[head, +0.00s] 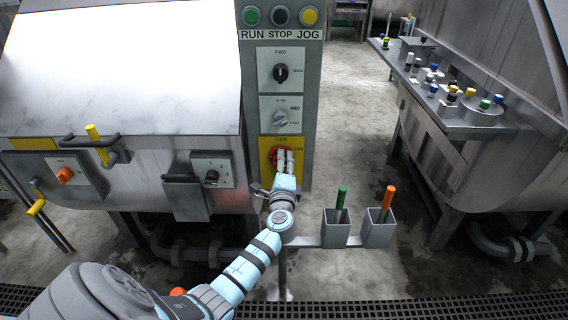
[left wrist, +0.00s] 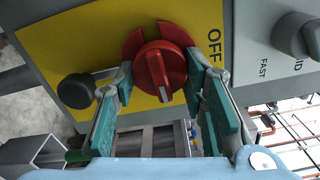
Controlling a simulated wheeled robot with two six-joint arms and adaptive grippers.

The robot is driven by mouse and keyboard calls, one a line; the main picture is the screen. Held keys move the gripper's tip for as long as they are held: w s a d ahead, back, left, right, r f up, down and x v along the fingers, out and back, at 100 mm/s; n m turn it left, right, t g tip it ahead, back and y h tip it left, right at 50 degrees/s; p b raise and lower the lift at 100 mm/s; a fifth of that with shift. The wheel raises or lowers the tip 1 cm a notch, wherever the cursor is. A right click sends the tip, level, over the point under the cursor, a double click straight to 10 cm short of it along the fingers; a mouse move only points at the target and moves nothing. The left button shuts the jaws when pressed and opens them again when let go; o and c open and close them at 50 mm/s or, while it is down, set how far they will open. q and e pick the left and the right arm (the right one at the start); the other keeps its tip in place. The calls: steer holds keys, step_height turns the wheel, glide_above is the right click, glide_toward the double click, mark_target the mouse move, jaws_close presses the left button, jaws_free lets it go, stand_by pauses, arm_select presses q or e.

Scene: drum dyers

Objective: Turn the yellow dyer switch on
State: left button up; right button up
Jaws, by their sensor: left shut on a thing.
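The yellow switch plate (head: 266,146) is on the grey control column, with "OFF" at its top and "ON" at its right. A red rotary knob (head: 274,155) sits in its middle, partly hidden by my fingers. In the left wrist view the red knob (left wrist: 158,70) has a white mark pointing down the picture, while "OFF" is at the upper right; "ON" is hidden there. My left gripper (head: 284,153) is at the plate. Its two teal-padded fingers (left wrist: 160,72) are shut on the red knob, one on each side. My right gripper is not in view.
Above the plate are two more rotary switches (head: 281,73) and the RUN, STOP and JOG buttons (head: 280,16). Two grey holders (head: 336,230) with green and orange handles stand right of my arm. The floor (head: 352,120) behind is clear.

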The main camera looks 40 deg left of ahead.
arm_select(q)
steer(key=shift+a+r+m, duration=0.1)
steer(key=shift+r+m, duration=0.15)
steer(key=shift+m, duration=0.05)
steer(key=o, duration=1.2)
steer(key=shift+c, duration=0.2)
steer(key=shift+w+f, duration=0.1)
steer(key=shift+f, duration=0.05)
steer(key=v, duration=1.2)
